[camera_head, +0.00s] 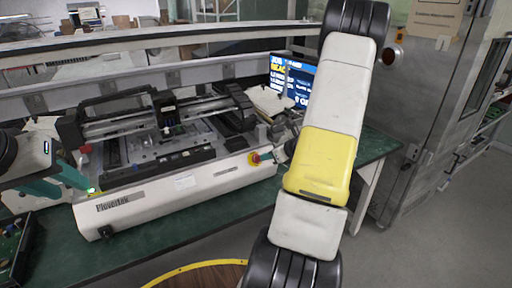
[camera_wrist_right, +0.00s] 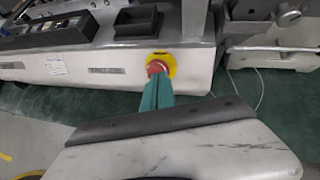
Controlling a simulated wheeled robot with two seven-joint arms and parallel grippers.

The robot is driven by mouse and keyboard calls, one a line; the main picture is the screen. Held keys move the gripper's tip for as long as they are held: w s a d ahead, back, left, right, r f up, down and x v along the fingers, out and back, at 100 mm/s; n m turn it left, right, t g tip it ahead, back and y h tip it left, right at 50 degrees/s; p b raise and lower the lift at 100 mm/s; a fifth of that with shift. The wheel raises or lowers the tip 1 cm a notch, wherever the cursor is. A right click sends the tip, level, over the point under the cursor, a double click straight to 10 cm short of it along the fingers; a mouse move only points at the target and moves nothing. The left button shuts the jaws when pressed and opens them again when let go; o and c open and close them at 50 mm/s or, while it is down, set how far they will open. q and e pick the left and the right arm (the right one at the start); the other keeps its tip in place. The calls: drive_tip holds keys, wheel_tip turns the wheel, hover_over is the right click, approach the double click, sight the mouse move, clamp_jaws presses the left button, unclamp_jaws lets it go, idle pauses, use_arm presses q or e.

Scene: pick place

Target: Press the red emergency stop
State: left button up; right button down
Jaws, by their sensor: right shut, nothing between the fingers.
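The red emergency stop (camera_head: 254,158) sits on a yellow base at the right end of the white machine's front. It also shows in the right wrist view (camera_wrist_right: 157,65), partly covered by my gripper. My right gripper (camera_wrist_right: 156,82) is shut and empty, its teal fingertips in front of the button's lower part. I cannot tell whether they touch it. In the head view my right arm hides most of that gripper. My left gripper (camera_head: 76,184) is at the machine's left front corner, its teal fingers apart, near a small green light.
The white machine (camera_head: 150,198) stands on a green table (camera_head: 150,245). A monitor (camera_head: 292,82) stands behind it. A grey metal cabinet (camera_head: 425,120) is at the right. A round wooden top with a yellow rim (camera_head: 205,276) is in front. A grey device (camera_wrist_right: 272,58) sits right of the machine.

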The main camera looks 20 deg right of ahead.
drive_tip(key=shift+w+a+f, duration=0.2)
drive_tip(key=shift+w+f, duration=0.2)
drive_tip(key=shift+w, duration=0.1)
